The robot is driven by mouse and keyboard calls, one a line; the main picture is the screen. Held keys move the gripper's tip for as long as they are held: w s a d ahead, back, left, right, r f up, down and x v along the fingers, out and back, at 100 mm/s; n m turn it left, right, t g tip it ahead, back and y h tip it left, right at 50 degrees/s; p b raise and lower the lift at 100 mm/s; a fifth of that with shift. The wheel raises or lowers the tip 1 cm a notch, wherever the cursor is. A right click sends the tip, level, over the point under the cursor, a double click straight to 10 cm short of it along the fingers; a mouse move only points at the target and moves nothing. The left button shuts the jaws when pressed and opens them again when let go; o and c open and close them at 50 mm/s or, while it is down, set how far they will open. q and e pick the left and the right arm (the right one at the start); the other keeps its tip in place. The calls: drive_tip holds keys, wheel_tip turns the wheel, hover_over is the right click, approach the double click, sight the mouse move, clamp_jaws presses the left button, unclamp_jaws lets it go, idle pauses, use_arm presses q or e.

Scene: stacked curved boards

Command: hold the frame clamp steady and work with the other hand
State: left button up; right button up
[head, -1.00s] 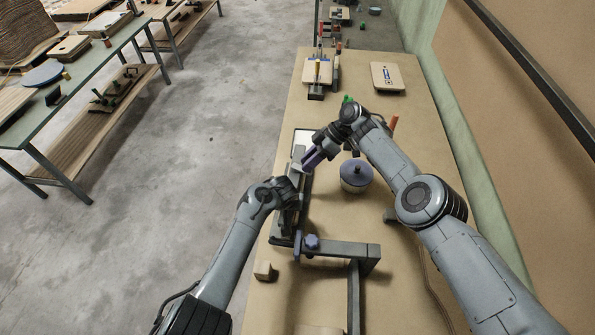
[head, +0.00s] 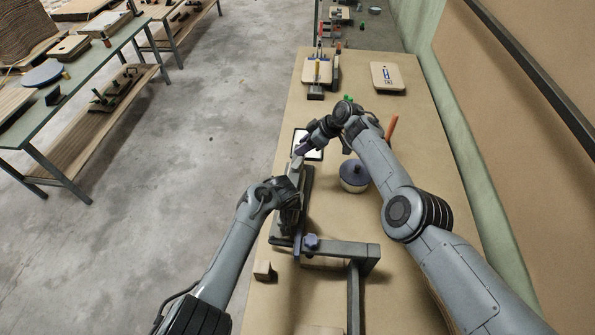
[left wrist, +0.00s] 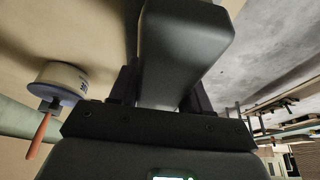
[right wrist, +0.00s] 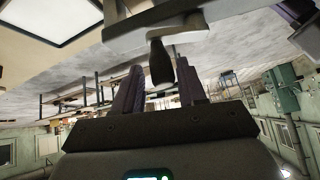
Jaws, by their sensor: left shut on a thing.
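The frame clamp (head: 340,248) is a dark metal frame with a blue knob (head: 311,242), near the table's left edge in the head view. My left gripper (head: 287,197) is at its upper-left part. In the left wrist view my left gripper (left wrist: 162,100) is shut on a thick dark grey bar (left wrist: 185,45), seemingly part of the clamp. My right gripper (head: 302,149), with purple fingers, is just beyond the left one. In the right wrist view my right gripper (right wrist: 158,88) is open, its fingers either side of a dark handle (right wrist: 160,64) below a grey bar. I cannot tell whether they touch.
A white-faced panel (head: 314,153) lies under the right gripper. A wooden block (head: 262,270) is near the left edge. An orange-handled tool (head: 391,128) is behind my right arm. The table's right side is mostly clear.

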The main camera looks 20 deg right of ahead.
drive_tip(key=shift+o, duration=0.6)
drive_tip(key=shift+a+r, duration=0.1)
drive_tip(key=shift+a, duration=0.05)
drive_tip(key=shift+r, duration=0.15)
drive_tip(key=shift+r, duration=3.35)
drive_tip(key=shift+r, duration=0.15)
wheel_tip(320, 180, up, 7)
use_arm(q)
drive_tip(key=o, duration=1.2)
